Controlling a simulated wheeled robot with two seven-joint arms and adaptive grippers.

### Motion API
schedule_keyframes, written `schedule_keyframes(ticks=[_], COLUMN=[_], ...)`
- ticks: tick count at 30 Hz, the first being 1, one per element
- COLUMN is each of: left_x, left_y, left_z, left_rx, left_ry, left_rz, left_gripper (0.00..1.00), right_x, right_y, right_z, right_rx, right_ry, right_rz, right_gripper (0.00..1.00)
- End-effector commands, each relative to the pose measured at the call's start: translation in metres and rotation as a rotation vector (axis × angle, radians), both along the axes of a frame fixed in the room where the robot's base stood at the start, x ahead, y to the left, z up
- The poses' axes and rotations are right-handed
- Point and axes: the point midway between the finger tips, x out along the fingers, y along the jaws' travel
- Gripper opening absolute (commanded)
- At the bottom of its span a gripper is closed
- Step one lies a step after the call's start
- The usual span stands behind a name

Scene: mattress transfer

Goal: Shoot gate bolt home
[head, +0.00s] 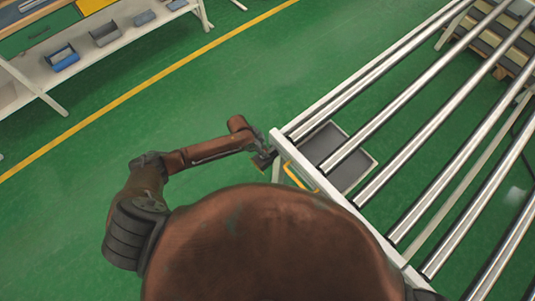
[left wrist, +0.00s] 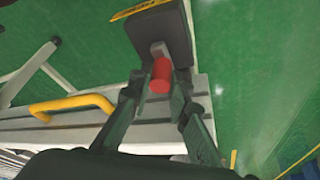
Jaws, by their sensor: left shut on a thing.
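A red knob (left wrist: 160,78) on a short grey bolt stem (left wrist: 158,49) stands against a dark block (left wrist: 152,28) in the left wrist view. I take this to be the gate bolt. My left gripper (left wrist: 158,92) has a finger on each side of the knob and is shut on it. In the head view my left gripper (head: 263,160) is at the near left corner of the roller conveyor frame (head: 283,144), where the knob is too small to make out. My right gripper is not in view.
A yellow handle (left wrist: 72,104) is on the pale frame beside the bolt; it also shows in the head view (head: 298,176). Metal rollers (head: 400,104) run to the upper right. A grey tray (head: 355,166) lies beneath them. Green floor is clear to the left, up to a shelf with bins.

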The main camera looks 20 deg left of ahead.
Motion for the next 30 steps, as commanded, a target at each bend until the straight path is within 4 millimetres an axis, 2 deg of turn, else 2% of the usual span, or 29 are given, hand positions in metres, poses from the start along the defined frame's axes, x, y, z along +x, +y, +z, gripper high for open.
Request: schedule_keyframes(ticks=[3,7,8,15,24,30], left_x=[0.001,0.001,0.001,0.001,0.001,-0.002], left_y=[-0.004,-0.005,-0.005,-0.003,-0.001,0.009], left_z=[0.000,0.001,0.000,0.000,0.002,0.026], left_rx=[-0.011,-0.011,-0.011,-0.008,-0.007,-0.006], left_ry=[-0.006,-0.006,-0.006,-0.006,-0.007,-0.009], left_rz=[0.003,0.002,0.002,0.001,0.002,0.001], left_gripper=[0.00,0.00,0.19,0.34,0.34,0.34], right_x=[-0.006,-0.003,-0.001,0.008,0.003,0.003], right_y=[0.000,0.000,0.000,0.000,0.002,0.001], right_z=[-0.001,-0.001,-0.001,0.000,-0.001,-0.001], right_rx=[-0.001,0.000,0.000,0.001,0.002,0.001], right_ry=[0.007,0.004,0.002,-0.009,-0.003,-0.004], right_rz=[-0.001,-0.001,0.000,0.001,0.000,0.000], right_gripper=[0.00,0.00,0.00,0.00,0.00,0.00])
